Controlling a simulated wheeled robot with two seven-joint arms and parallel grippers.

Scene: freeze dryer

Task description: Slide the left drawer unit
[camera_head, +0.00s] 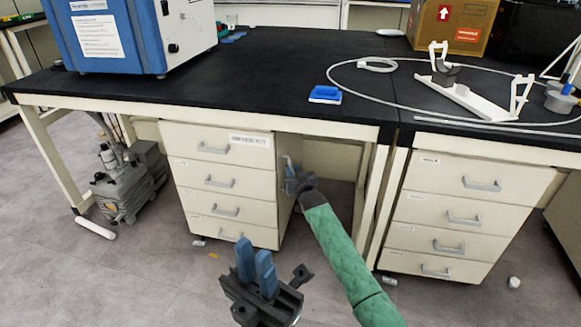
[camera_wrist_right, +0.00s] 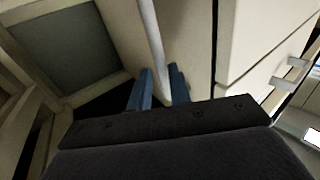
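The left drawer unit (camera_head: 229,143) is a cream cabinet with a stack of grey-handled drawers, standing on the floor under the black-topped bench. All its drawers look shut. My right gripper (camera_head: 289,163) is beside its right side panel. In the right wrist view, the blue fingers (camera_wrist_right: 161,90) stand a small gap apart with a pale panel edge (camera_wrist_right: 151,40) of the unit between them, and they look closed on it. Their tips are partly hidden. My left gripper (camera_head: 256,262) is in front of the unit, above the floor, empty, its blue fingers close together.
Another drawer unit (camera_head: 455,205) stands under the bench at right, past a bench leg (camera_head: 376,205). A pump (camera_head: 127,185) sits on the floor at left. Open space lies right of the left unit. The floor in front is mostly clear, with a few small white pieces.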

